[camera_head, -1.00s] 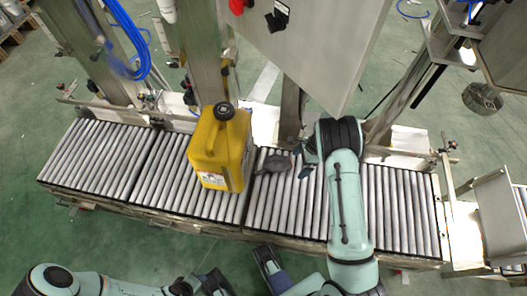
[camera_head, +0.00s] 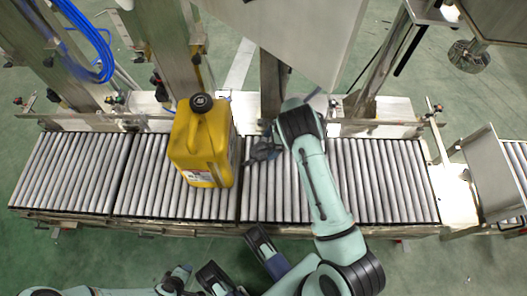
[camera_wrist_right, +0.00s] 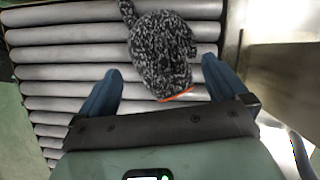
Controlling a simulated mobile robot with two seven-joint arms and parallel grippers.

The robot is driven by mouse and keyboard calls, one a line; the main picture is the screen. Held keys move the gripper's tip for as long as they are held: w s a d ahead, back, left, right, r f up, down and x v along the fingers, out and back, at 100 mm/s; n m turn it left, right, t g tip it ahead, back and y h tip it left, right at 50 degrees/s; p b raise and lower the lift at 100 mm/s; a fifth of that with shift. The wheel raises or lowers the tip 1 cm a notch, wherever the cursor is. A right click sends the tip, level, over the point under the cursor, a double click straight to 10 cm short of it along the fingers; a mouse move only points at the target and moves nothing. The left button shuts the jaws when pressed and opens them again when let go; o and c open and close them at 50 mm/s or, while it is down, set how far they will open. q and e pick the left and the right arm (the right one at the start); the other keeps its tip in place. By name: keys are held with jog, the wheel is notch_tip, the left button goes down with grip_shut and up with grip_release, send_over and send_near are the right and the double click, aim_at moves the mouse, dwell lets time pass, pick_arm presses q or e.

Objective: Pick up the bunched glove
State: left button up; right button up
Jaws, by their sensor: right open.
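The bunched glove is a speckled dark grey knit lump with an orange edge. It lies on the roller conveyor (camera_head: 385,180), right of the yellow jug, and shows best in the right wrist view (camera_wrist_right: 160,50). My right gripper (camera_wrist_right: 161,70) is open, its two blue fingers apart on either side of the glove's near end, not closed on it. In the head view the glove and gripper (camera_head: 264,150) merge into one dark patch, so contact cannot be told. My left gripper (camera_head: 200,278) is at the bottom edge, partly cut off; its jaws are unclear.
A yellow jug (camera_head: 203,145) with a black cap stands on the rollers just left of the glove. Metal posts (camera_head: 273,85) and a large grey panel (camera_head: 295,30) rise behind the conveyor. The rollers to the right are clear apart from my arm.

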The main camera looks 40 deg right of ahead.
aim_at(268, 147)
jog(key=x, duration=0.3)
jog(key=shift+w+a+f+b, duration=0.1)
jog(key=shift+f+b, duration=0.2)
jog(key=shift+b, duration=0.1)
jog(key=shift+r, duration=0.1)
jog(key=c, duration=0.7)
